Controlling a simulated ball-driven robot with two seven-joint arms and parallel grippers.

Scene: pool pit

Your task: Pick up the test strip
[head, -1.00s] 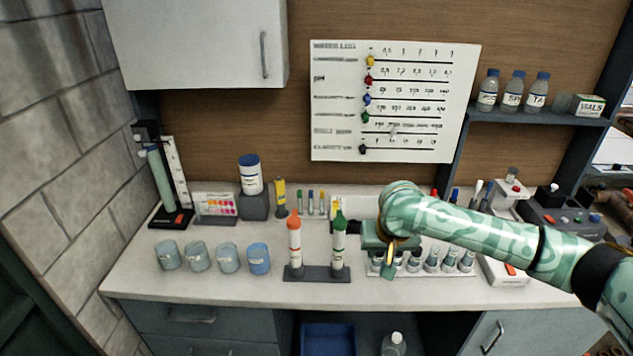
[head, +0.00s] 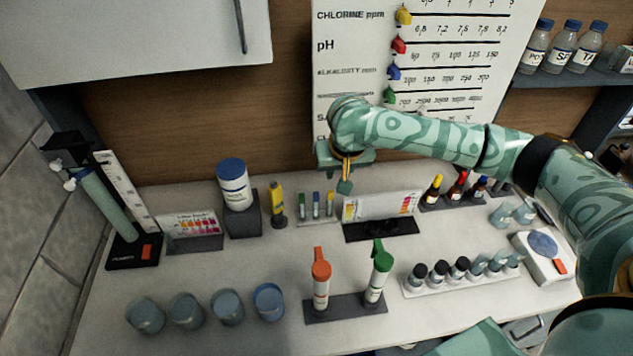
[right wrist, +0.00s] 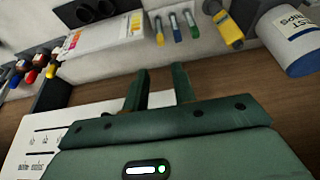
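I cannot pick out a loose test strip for certain. A white bottle with a blue cap (head: 233,184) stands on a dark block at the back of the counter; its partly cut-off label in the right wrist view (right wrist: 292,32) seems to end in "IPS". Beside it a small rack (head: 316,212) holds slim sticks with green, blue and yellow parts. My right gripper (head: 345,185) hangs above the counter, in front of the wall chart and above the colour card. In the right wrist view its fingers (right wrist: 160,80) are apart with nothing between them. My left gripper is out of view.
A yellow tool (head: 276,204) stands between bottle and rack. The colour card (head: 380,207) stands below my gripper. Orange-capped (head: 320,280) and green-capped (head: 378,275) tubes stand in front. Several cups (head: 228,306) are front left; a vial rack (head: 455,283) is right.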

